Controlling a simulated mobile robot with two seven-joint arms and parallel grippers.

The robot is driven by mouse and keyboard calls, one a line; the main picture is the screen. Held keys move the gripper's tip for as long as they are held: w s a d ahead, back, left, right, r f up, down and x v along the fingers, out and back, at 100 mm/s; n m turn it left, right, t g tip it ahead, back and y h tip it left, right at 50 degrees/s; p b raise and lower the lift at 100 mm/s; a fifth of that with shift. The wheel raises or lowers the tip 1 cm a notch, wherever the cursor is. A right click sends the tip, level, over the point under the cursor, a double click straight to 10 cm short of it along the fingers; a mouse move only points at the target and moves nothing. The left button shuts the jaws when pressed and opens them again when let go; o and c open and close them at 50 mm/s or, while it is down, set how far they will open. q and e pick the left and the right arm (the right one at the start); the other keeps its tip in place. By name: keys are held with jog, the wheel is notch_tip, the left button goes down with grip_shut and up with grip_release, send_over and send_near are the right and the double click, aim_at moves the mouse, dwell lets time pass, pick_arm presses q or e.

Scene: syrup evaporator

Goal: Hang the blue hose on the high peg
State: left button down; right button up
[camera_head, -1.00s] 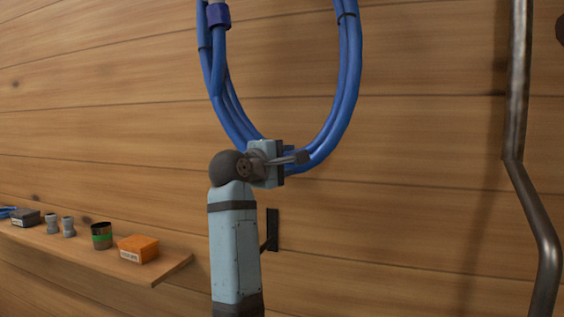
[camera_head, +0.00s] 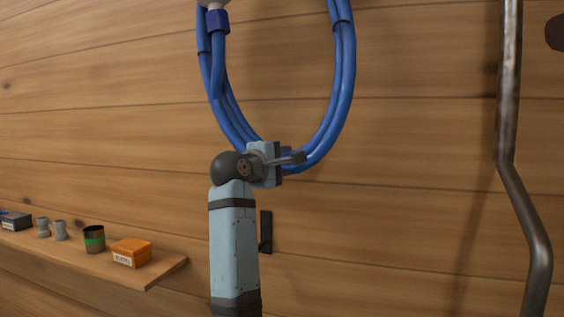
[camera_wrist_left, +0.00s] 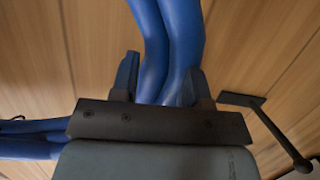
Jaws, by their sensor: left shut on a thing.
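The blue hose (camera_head: 344,90) is a coil of several strands, bound with dark bands. In the left wrist view, strands of hose (camera_wrist_left: 168,45) pass between the two fingers. A dark peg (camera_wrist_left: 275,130) with a wall plate is beside the gripper there. Its plate (camera_head: 266,232) shows below the gripper in the head view. I cannot tell which peg it is.
A wooden shelf (camera_head: 150,274) at lower left bears an orange box (camera_head: 131,252), a green-banded can (camera_head: 94,239), grey fittings (camera_head: 60,230) and a dark box (camera_head: 15,221). A bent metal pipe (camera_head: 508,90) runs down the right side. The wall between is clear.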

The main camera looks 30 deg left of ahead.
pick_arm(q)
jog(key=f, duration=0.1)
jog(key=w+f, duration=0.1)
jog(key=shift+w+a+f, duration=0.1)
jog(key=shift+a+f, duration=0.05)
jog(key=shift+f, duration=0.15)
dwell(0.6)
jog(key=c, duration=0.6)
grip_release()
jog(key=shift+o, duration=0.4)
